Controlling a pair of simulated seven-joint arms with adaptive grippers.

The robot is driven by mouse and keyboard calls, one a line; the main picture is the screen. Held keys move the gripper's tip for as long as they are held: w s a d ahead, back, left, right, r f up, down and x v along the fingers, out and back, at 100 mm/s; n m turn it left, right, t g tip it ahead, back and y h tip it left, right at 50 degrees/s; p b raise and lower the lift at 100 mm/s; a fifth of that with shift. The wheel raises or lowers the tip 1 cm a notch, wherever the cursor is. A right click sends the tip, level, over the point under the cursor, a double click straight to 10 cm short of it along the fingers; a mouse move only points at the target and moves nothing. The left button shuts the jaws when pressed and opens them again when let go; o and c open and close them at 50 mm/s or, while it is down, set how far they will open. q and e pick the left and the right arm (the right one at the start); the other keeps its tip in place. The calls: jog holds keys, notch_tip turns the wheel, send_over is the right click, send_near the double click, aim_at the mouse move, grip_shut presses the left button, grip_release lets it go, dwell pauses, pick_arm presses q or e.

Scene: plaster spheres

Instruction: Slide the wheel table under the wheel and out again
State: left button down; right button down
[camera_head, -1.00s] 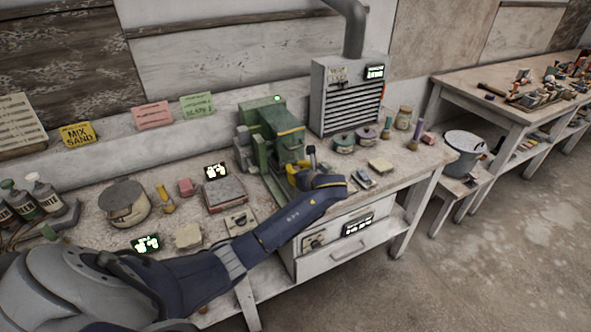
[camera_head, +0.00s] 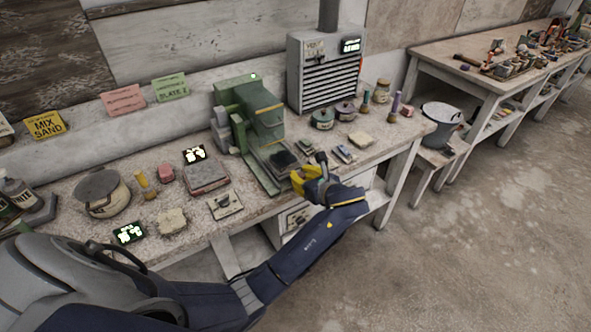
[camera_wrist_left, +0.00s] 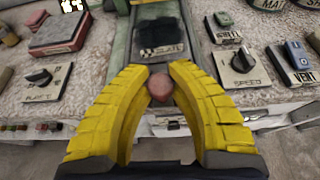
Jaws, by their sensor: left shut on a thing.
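The green grinding machine (camera_head: 262,122) stands on the bench. Its wheel table, a flat slide carrying a dark slab (camera_head: 284,160), extends out in front of the machine toward the bench's front edge. The wheel itself cannot be made out under the green housing. My left gripper (camera_head: 299,178), with yellow fingers, is at the front end of the slide. In the left wrist view its fingertips (camera_wrist_left: 159,84) are closed around a reddish round knob (camera_wrist_left: 160,88) at the table's near end. The dark slab with a lettered label (camera_wrist_left: 160,38) lies just beyond. My right gripper is not in view.
A speed dial panel (camera_wrist_left: 241,66) sits right of the slide, and a plate with a dial (camera_head: 225,204) sits left. A grey louvred box (camera_head: 324,75) stands behind right. Tins, brushes and small blocks occupy the bench. Open floor lies in front.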

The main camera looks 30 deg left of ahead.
pick_arm(q)
jog(key=shift+d+r, duration=0.15)
jog(key=shift+d, duration=0.05)
jog(key=c, duration=1.4)
grip_release()
jog(key=shift+s+d, duration=0.1)
jog(key=shift+o, duration=1.1)
jog(key=v, duration=0.7)
jog(key=shift+d, duration=0.2)
